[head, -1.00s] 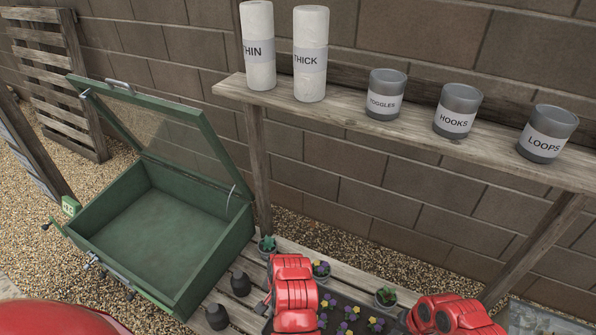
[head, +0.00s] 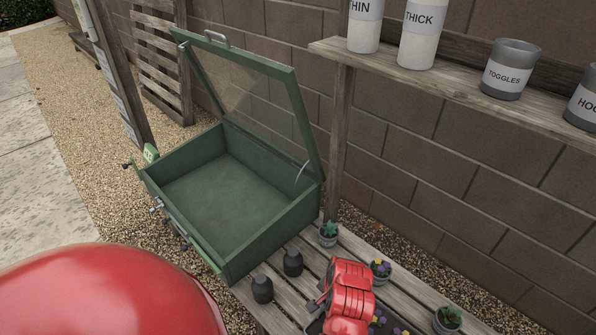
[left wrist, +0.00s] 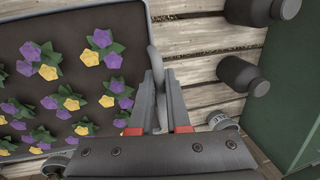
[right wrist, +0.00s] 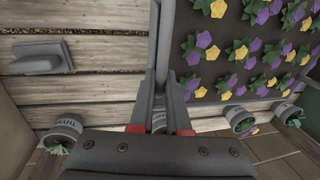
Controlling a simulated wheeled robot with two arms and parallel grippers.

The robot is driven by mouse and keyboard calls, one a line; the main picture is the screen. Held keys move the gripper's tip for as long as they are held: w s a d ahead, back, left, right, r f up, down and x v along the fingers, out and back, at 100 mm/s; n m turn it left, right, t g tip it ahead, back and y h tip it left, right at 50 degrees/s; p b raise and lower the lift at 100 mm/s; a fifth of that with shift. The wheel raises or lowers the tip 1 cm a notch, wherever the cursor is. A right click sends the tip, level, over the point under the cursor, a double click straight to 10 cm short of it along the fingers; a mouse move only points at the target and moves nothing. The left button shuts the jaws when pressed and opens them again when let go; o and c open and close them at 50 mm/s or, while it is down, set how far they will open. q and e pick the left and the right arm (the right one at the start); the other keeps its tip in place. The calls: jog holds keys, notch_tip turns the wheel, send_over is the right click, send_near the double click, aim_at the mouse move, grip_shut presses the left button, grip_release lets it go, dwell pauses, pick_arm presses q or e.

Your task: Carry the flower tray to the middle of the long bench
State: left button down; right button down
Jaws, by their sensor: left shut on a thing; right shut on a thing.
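The flower tray is dark, with purple and yellow flowers. My right gripper (right wrist: 160,100) is shut on the opposite rim of the tray (right wrist: 166,40) and is outside the head view. The long bench (head: 412,296) has wooden slats. Whether the tray touches the slats I cannot tell.
An open green cold frame (head: 225,190) stands left of the tray. Two dark bottles (head: 262,289) (head: 293,262) stand between them. Small potted plants (head: 329,233) (head: 380,271) (head: 447,320) line the bench's back. A shelf (head: 440,85) with tins hangs above. A grey tool (right wrist: 42,57) lies on slats.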

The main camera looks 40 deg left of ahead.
aim_at(324, 312)
pick_arm(q)
jog(key=shift+f, duration=0.4)
pick_arm(e)
jog(key=shift+f, duration=0.4)
pick_arm(q)
jog(key=shift+f, duration=0.1)
pick_arm(e)
jog(key=shift+f, duration=0.1)
